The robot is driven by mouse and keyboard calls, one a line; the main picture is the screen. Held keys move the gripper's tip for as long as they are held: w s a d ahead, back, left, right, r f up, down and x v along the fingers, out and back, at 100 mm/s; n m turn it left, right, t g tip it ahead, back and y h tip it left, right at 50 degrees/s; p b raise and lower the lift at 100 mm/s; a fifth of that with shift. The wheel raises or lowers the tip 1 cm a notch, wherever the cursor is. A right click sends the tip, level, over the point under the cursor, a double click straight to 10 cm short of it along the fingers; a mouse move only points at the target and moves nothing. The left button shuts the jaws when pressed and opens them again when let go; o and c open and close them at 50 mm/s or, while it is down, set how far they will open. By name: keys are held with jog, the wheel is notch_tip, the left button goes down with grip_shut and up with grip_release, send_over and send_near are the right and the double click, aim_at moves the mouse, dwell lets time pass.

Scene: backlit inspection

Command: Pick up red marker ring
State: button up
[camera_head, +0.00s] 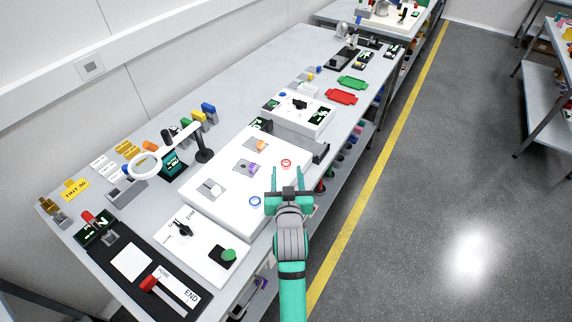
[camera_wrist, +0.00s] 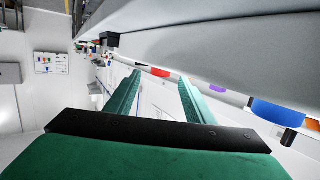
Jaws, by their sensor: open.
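The red marker ring (camera_head: 286,163) lies on the white light panel (camera_head: 232,207), near its right edge. In the wrist view the red ring (camera_wrist: 160,72) shows small, beyond my fingers and in the gap between their tips. My gripper (camera_head: 288,172) is open and empty, its green fingers spread apart over the panel's right edge. In the head view its fingertips are just below the ring. I cannot tell the exact height between them. The fingers fill the middle of the wrist view (camera_wrist: 160,77).
A blue ring (camera_head: 255,201) lies near the panel's front right edge, left of my gripper. Purple (camera_head: 253,169) and orange (camera_head: 261,146) pieces sit on the panel. A magnifier lamp (camera_head: 147,164) stands at left. The aisle floor (camera_head: 440,190) at right is clear.

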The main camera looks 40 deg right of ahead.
aim_at(286, 165)
jog(key=shift+x, duration=1.85)
jog(key=c, duration=1.1)
jog(key=shift+c, duration=0.2)
jog(key=shift+r, duration=0.1)
